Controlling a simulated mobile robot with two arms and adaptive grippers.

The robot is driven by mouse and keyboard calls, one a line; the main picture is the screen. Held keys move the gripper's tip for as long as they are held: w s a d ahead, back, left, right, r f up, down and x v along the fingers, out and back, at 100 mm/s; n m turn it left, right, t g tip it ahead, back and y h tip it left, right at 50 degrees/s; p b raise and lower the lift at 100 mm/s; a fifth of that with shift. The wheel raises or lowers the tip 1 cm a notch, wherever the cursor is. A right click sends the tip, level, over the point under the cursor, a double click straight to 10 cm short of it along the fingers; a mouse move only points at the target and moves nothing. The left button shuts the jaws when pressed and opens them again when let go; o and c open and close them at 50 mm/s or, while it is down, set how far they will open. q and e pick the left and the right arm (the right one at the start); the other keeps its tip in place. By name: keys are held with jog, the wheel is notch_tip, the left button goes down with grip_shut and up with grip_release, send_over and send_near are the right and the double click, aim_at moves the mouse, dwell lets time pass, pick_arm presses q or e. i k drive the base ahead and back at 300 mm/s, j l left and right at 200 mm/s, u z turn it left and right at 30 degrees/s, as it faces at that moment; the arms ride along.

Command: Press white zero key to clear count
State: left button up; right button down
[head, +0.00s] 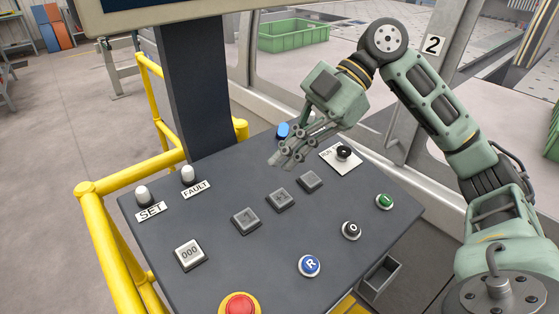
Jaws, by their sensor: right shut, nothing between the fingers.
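The pale, near-white key marked 000 (189,254) sits in a grey square frame at the left front of the dark sloped control panel (290,232). My right gripper (277,162) hangs over the back of the panel, to the right of and well behind the 000 key. Its fingers are shut, empty and point down to the left. It appears apart from the panel. The 000 key is in full view. My left gripper is out of view.
Grey keys (246,220) run across the panel's middle. A red button (239,305), blue R button (309,265), black button (351,230), green button (384,201) and RUN switch (344,153) surround them. A dark post (200,95) rises behind; yellow rails (105,240) flank the left.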

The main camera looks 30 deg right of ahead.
aim_at(190, 254)
jog(key=k, duration=1.5)
